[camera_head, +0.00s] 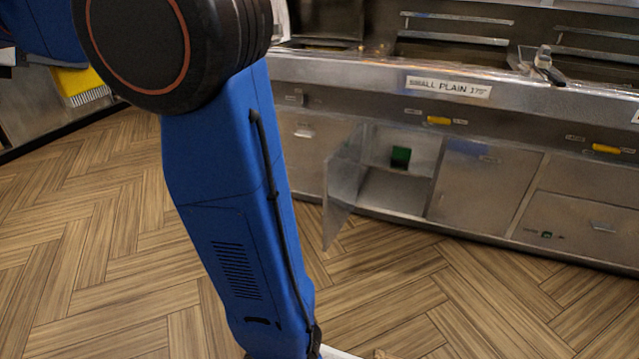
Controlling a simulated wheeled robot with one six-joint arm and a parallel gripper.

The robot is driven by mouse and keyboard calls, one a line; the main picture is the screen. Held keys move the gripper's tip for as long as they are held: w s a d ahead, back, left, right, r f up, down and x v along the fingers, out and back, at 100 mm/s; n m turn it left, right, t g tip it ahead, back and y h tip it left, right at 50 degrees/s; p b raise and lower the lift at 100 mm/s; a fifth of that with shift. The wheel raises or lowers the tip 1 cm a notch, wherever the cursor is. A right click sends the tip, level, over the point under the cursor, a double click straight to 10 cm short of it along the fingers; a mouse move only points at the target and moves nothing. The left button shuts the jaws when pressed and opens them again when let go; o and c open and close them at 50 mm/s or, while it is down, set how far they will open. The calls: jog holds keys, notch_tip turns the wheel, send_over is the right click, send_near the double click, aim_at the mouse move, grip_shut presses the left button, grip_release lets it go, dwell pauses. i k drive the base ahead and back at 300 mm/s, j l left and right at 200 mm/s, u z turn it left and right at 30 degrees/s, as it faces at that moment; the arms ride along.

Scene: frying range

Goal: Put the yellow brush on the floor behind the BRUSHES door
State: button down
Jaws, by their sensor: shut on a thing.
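The yellow brush (76,82) shows at the upper left, with pale bristles along its lower edge. It hangs off the floor just below a blue part of my arm, which hides its upper part. My gripper's fingers are hidden behind the arm; the brush appears held there. In the fryer range's lower front, one door (342,190) stands open, swung out to the left. Behind it is a metal compartment with a bare floor (392,192) and a small green item (400,157) toward the back. I cannot read a BRUSHES label on any door.
The range has a sign SMALL PLAIN 175° (449,87) and yellow handles (438,120) above the doors. A closed door (484,187) is right of the opening. A metal unit (30,104) stands at the far left. The wood floor (430,295) before the range is clear.

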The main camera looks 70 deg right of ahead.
aim_at(377, 196)
jog(key=k+z, duration=0.2)
jog(key=z, duration=0.25)
jog(key=k+l+z, duration=0.15)
jog(key=z, duration=0.35)
jog(key=k+l+z, duration=0.1)
jog(key=z, duration=0.35)
jog(key=k+l+z, duration=0.1)
jog(key=l+z, duration=0.5)
jog(key=z, duration=0.35)
jog(key=k, duration=0.05)
